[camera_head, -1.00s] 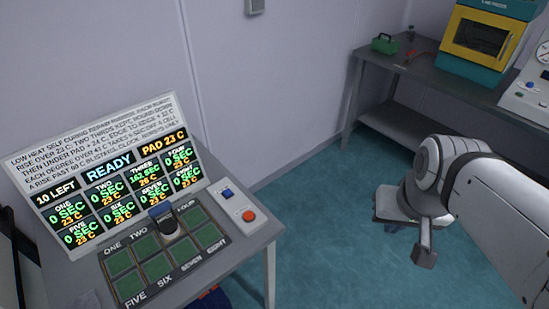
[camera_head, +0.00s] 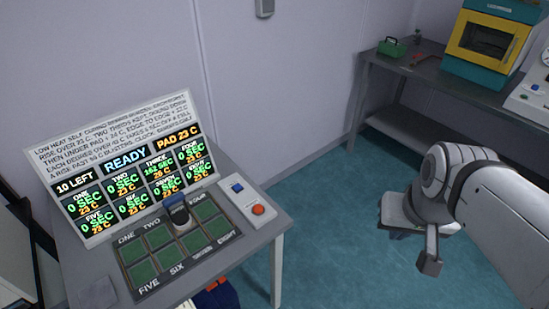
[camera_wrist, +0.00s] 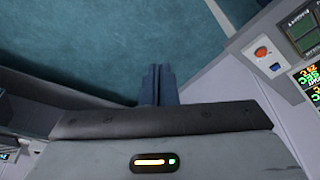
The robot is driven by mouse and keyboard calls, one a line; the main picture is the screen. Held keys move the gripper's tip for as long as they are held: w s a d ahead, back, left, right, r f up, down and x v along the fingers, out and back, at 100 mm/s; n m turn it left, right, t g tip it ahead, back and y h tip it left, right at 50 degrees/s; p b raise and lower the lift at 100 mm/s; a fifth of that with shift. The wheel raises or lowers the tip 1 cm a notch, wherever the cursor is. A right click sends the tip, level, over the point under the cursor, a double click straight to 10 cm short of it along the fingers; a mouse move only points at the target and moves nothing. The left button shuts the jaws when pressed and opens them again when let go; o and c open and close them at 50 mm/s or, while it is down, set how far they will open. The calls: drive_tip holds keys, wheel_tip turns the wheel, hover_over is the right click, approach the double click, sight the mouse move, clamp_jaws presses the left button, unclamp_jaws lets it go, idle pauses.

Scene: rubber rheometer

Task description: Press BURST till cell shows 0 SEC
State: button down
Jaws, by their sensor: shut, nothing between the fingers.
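The display board (camera_head: 128,168) reads READY, 10 LEFT and PAD 23 C. Cell THREE reads about 162 SEC and 26 C, though the digits are small; the other cells seem to show 0 SEC. A control panel beside the pads carries a blue button (camera_head: 237,188) and an orange-red button (camera_head: 258,210); their labels are unreadable. They also show at the right of the wrist view: the orange-red button (camera_wrist: 261,52) and the blue button (camera_wrist: 275,67). A dark blue-topped object (camera_head: 178,212) stands on the pad grid (camera_head: 160,237). My gripper (camera_wrist: 158,68) is shut and empty, apart from the buttons.
The grey table (camera_head: 262,240) carries the board and pads. A second bench (camera_head: 432,78) at the back right holds a yellow and teal oven (camera_head: 488,42) and a green box (camera_head: 391,47). Blue floor (camera_head: 335,215) lies open between them. Something blue and red lies below the table.

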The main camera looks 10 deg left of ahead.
drive_tip(key=m+t+y, duration=0.1)
drive_tip(key=m+y, duration=0.7)
drive_tip(key=m, duration=0.7)
hover_over(261, 209)
wheel_tip(261, 209, down, 14)
drive_tip(key=shift+s+r, duration=0.1)
wheel_tip(261, 209, down, 7)
drive_tip(key=b, duration=0.5)
drive_tip(key=shift+f, duration=0.2)
drive_tip(key=shift+f+b, duration=0.7)
drive_tip(key=shift+b, duration=0.2)
drive_tip(key=shift+f+b, duration=0.2)
drive_tip(key=shift+b, duration=0.1)
drive_tip(key=shift+f+b, duration=0.25)
drive_tip(key=shift+b, duration=0.2)
